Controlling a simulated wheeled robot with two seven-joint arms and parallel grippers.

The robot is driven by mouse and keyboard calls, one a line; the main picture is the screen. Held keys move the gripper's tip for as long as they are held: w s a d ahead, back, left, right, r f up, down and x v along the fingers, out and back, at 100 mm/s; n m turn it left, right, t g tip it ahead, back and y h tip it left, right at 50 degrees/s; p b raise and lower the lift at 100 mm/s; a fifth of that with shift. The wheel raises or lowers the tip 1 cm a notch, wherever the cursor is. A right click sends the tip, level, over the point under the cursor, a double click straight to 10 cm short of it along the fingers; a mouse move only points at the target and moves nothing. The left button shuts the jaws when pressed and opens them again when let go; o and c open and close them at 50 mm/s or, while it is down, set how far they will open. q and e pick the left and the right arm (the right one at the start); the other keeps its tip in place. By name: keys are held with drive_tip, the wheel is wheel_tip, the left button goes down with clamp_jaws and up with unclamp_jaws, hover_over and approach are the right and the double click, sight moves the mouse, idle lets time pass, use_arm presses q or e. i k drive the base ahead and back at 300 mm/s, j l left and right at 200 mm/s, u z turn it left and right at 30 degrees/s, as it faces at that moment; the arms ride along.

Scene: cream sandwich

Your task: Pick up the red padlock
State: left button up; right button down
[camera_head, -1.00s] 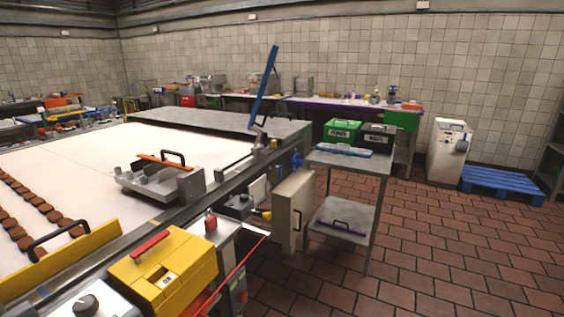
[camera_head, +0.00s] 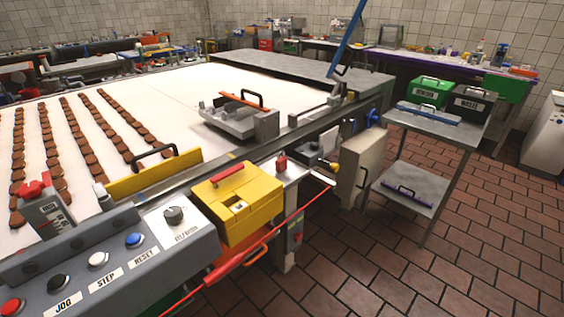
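A small red object (camera_head: 281,161) that looks like the red padlock stands upright on the grey ledge of the machine, just right of the yellow box (camera_head: 237,206). It is too small for me to make out its shackle clearly. Another red part (camera_head: 34,188) sits on a grey device at the left, and I cannot tell what it is. Neither of my grippers shows in the head view.
A control panel (camera_head: 95,262) with several buttons fills the lower left. A white conveyor (camera_head: 160,113) with rows of brown biscuits lies behind. A grey trolley (camera_head: 440,124) with boxes stands right. The brick floor (camera_head: 370,275) at front right is clear.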

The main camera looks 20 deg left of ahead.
sight(281, 164)
drive_tip(key=i+l+u, duration=0.7)
drive_tip(key=l+u, duration=0.15)
drive_tip(key=i+l+u, duration=0.1)
drive_tip(key=l+u, duration=0.2)
drive_tip(key=l, duration=0.2)
drive_tip(key=i+l+u, duration=0.15)
drive_tip(key=l+u, duration=0.15)
drive_tip(key=l, duration=0.15)
